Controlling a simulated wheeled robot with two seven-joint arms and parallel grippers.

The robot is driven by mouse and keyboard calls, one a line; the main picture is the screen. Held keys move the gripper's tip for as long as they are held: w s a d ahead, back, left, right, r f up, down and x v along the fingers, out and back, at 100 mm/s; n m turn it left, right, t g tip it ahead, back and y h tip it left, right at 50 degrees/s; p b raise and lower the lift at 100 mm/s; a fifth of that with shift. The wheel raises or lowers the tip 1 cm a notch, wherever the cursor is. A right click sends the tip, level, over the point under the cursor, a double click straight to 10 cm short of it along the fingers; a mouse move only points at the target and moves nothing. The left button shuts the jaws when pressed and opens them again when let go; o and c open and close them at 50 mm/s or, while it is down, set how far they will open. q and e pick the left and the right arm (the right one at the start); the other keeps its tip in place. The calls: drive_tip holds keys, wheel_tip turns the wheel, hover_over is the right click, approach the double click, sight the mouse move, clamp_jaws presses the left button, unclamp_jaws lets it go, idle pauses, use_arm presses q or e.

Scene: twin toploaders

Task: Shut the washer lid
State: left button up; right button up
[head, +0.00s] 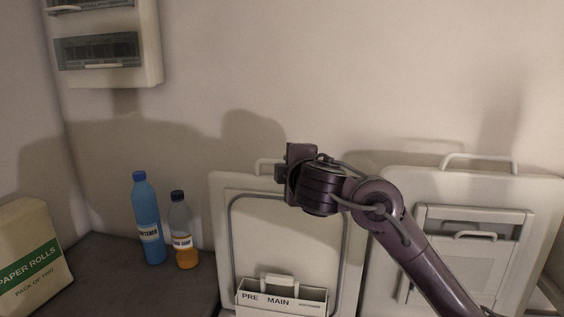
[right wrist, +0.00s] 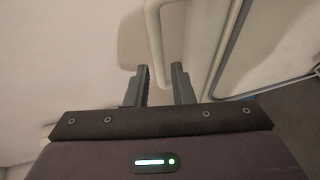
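The washer lid (head: 285,185) stands raised against the back wall, at the lower middle of the head view. Its inner side shows a grey seal (head: 233,240) and a dispenser drawer (head: 280,298) marked PRE and MAIN. A pale bar handle (head: 264,164) is at its top edge, partly hidden by my right gripper (head: 288,172). In the right wrist view my right gripper (right wrist: 161,75) is open, and the handle (right wrist: 155,35) runs down toward the gap between its fingers. I cannot tell whether they touch. My left gripper is not in view.
A second raised lid (head: 385,255) with its own handle (head: 480,160) stands to the right, behind my right arm. A blue bottle (head: 147,215), an orange-filled bottle (head: 183,235) and a paper rolls pack (head: 30,255) stand left. A wall box (head: 105,45) hangs upper left.

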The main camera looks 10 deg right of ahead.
sight(282, 162)
drive_tip(key=p+x, duration=0.1)
drive_tip(key=x, duration=0.6)
drive_tip(key=shift+w, duration=0.1)
clamp_jaws()
